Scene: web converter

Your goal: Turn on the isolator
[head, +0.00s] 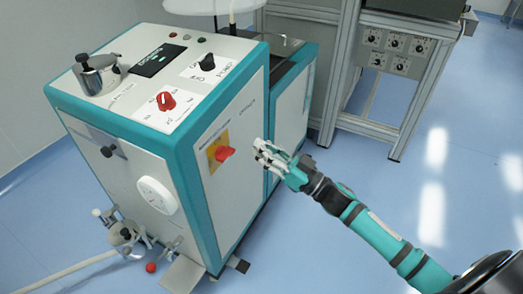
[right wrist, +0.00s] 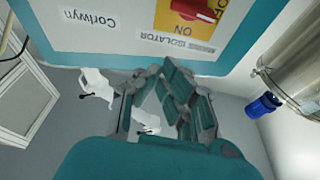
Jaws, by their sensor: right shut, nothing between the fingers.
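The isolator is a red rotary handle (head: 224,153) on a yellow plate (head: 214,146), on the side panel of the white and teal machine (head: 160,110). In the right wrist view the red handle (right wrist: 192,9) shows at the top edge, partly cut off, on the yellow plate (right wrist: 185,28) with "ON" and "ISOLATOR" lettering upside down. My right gripper (head: 262,155) is shut and empty. In the head view it is just right of the handle, with a small gap that looks free of contact. My left gripper is not in view.
The machine's top carries a red knob (head: 165,100), a black knob (head: 207,62) and a small display (head: 158,59). A metal frame bench (head: 345,75) with a knob panel (head: 394,50) stands behind. The blue floor right of the machine is clear.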

